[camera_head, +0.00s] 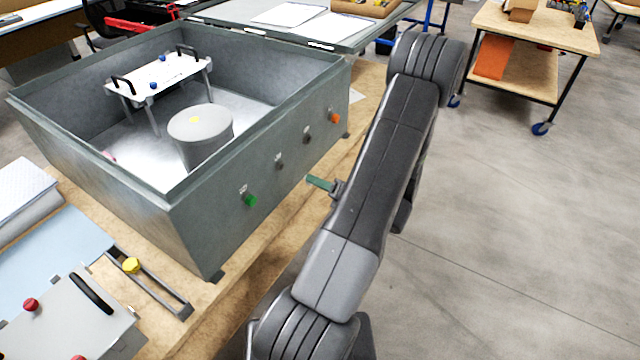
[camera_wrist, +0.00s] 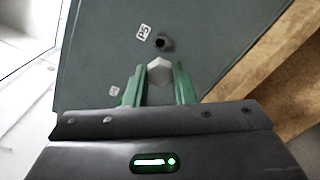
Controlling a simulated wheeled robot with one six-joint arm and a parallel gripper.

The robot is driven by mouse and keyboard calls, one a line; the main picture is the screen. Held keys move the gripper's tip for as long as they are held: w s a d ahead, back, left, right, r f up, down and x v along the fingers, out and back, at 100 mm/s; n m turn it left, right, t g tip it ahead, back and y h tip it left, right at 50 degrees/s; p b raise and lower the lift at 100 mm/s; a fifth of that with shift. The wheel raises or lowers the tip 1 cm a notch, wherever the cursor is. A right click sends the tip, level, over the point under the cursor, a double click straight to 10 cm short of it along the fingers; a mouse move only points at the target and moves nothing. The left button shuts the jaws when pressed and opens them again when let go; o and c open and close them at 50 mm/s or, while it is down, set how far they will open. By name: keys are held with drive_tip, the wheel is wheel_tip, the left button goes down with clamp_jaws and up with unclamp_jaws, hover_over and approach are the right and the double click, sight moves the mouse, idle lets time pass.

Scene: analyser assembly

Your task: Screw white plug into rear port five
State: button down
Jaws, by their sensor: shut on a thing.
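My gripper (camera_wrist: 158,80) has green fingers shut on a white hex-headed plug (camera_wrist: 159,68). The plug is just short of a dark round port (camera_wrist: 160,43) beside a P5 label (camera_wrist: 143,32) on the grey-green box wall. A gap appears between plug and port in the wrist view; the exact distance is unclear. In the head view my green fingers (camera_head: 320,183) point at the near side wall of the open metal box (camera_head: 140,225), and the plug is too small to make out. That wall has a green plug (camera_head: 250,200), dark ports (camera_head: 279,165) and an orange plug (camera_head: 335,118).
The box stands on a wooden bench (camera_head: 225,310). Inside are a grey cylinder (camera_head: 200,140) and a white plate on legs (camera_head: 160,75). A panel with red knobs (camera_head: 70,320) lies front left. Floor to the right is open, up to a wooden cart (camera_head: 535,30).

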drive_tip(key=w+a+n+b, duration=0.2)
drive_tip(key=n+b, duration=0.9)
drive_tip(key=b, duration=0.4)
drive_tip(key=w+a+n+b, duration=0.2)
drive_tip(key=a+n+b, duration=0.1)
drive_tip(key=n+b, duration=0.8)
drive_tip(key=b, duration=0.3)
drive_tip(key=shift+a+n+b, duration=0.2)
drive_tip(key=shift+n+b, duration=0.15)
drive_tip(key=shift+n, duration=0.05)
idle(0.5)
drive_tip(key=shift+w+a, duration=0.3)
drive_tip(key=shift+a, duration=0.3)
idle(1.8)
